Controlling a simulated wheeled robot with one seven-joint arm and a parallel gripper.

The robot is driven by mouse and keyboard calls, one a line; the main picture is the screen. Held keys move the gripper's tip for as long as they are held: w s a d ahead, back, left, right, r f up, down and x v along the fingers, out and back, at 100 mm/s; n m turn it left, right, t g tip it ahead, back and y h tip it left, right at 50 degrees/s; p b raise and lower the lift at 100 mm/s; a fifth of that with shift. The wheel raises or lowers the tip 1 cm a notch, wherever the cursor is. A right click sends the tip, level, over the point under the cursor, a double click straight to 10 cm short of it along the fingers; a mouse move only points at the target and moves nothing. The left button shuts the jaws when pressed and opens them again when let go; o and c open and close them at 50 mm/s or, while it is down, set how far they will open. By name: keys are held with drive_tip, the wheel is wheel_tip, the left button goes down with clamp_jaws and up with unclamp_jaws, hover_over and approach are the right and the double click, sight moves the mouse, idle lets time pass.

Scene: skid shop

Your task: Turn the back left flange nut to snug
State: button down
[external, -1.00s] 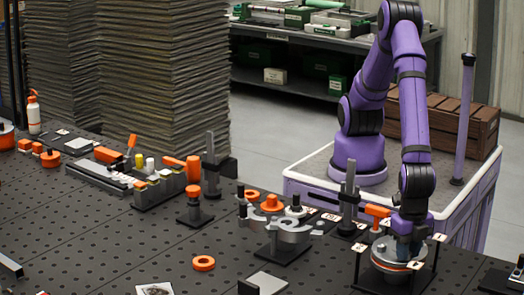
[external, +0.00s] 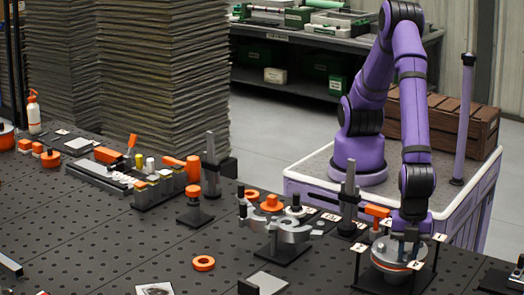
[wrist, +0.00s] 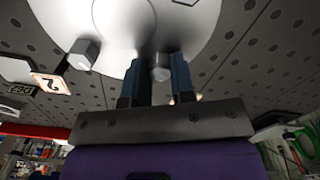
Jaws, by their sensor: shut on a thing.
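The round metal flange (external: 388,262) stands on a dark base plate at the right front of the table, with a thin orange ring around its side. My gripper (external: 404,243) points down onto its top from above. In the wrist view, the pale flange face (wrist: 115,20) fills the top. The two blue fingers of my gripper (wrist: 159,80) straddle a small grey nut (wrist: 160,73) and are shut on it. A second hex nut (wrist: 84,54) sits to the left, clear of the fingers. The far side of the flange is partly hidden by my gripper in the external view.
Number tags stand around the flange, including one at its left (external: 359,248) and one at its right (external: 440,238). An orange-topped tool (external: 377,211) stands just behind it. A grey clamp-like fixture (external: 280,228) is to the left.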

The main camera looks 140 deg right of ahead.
sight(407, 252)
drive_tip(key=shift+w+r, duration=0.1)
idle(0.4)
drive_tip(key=c, duration=1)
unclamp_jaws()
drive_tip(key=shift+o, duration=0.2)
wheel_tip(407, 252, up, 11)
